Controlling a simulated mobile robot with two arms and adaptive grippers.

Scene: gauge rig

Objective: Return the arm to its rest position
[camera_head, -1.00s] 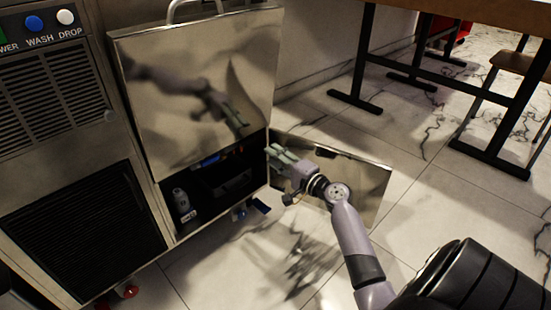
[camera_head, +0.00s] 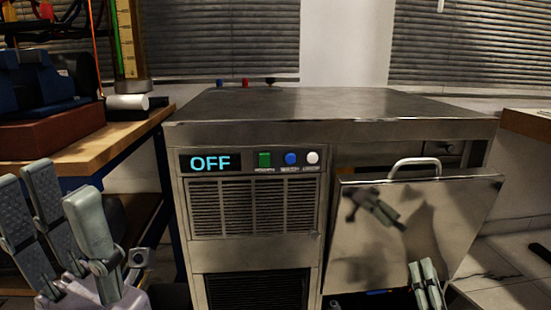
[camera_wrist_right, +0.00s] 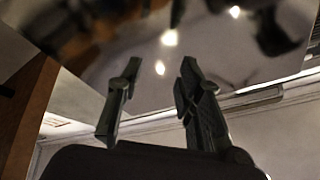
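My right gripper (camera_head: 425,285) shows at the lower right of the head view, in front of a tilted steel panel (camera_head: 450,215) with a bar handle. The panel mirrors the gripper. In the right wrist view my right gripper (camera_wrist_right: 160,65) has its two dark fingers apart with nothing between them; a shiny surface lies beyond. My left gripper (camera_head: 60,190) is large at the lower left of the head view. Its grey fingers stand up, spread apart, with nothing seen between them. Most of the right arm is out of view.
The steel machine (camera_head: 330,105) with an OFF display (camera_head: 210,162) and buttons stands ahead. A wooden workbench (camera_head: 115,145) with blue and brown equipment is on the left. Another wooden surface (camera_head: 528,124) edges in at the right. Open floor shows at the far right.

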